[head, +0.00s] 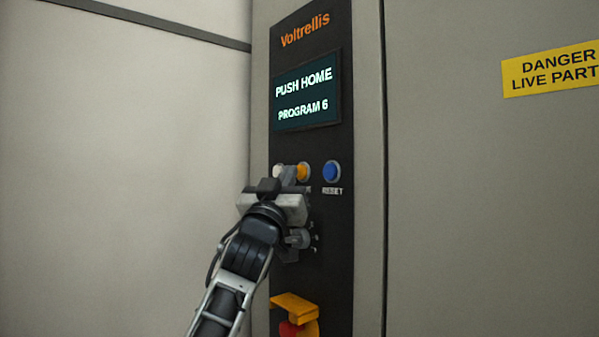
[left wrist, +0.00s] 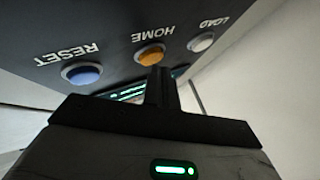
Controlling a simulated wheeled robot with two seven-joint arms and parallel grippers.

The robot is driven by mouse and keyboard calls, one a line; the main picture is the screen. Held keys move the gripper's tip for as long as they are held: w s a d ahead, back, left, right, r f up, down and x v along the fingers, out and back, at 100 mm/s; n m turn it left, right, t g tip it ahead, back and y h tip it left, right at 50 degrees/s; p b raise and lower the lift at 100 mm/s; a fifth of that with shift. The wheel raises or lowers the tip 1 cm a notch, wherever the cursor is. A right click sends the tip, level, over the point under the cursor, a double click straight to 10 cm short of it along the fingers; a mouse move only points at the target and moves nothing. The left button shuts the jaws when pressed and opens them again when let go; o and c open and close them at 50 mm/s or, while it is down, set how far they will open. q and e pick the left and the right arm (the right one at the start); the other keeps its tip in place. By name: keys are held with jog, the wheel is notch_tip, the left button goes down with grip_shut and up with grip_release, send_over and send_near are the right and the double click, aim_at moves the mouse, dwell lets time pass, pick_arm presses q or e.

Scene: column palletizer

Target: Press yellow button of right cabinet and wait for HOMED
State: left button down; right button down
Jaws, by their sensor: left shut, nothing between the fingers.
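The cabinet's black panel (head: 342,225) has a screen (head: 307,92) reading "PUSH HOME PROGRAM 6". The yellow-orange button (head: 303,172) sits between a white button and a blue one, partly covered by my gripper. In the left wrist view the yellow-orange button (left wrist: 151,54) is labelled HOME. My left gripper (head: 288,174) is shut and empty, its fingertips in front of the panel at the yellow button. In the left wrist view its fingertips (left wrist: 159,72) are just by the button's edge; I cannot tell whether they touch it. My right gripper is in neither view.
The white LOAD button (left wrist: 201,42) and the blue RESET button (left wrist: 84,73) flank the yellow one. Below my gripper are a partly hidden knob (head: 299,238) and a red stop button under a yellow guard (head: 295,305). A yellow danger sign (head: 550,69) is at right.

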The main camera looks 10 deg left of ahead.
pick_arm(q)
jog(key=shift+w+d, duration=0.2)
jog(key=shift+w, duration=0.1)
dwell(0.7)
dwell(0.3)
jog(key=shift+s+a, duration=0.5)
jog(key=shift+s, duration=0.1)
jog(key=shift+s, duration=0.1)
jog(key=s+a, duration=0.1)
jog(key=s, duration=0.1)
jog(key=s+a+p, duration=0.1)
jog(key=a, duration=0.1)
jog(key=shift+s, duration=0.4)
jog(key=shift+f, duration=0.1)
dwell(0.4)
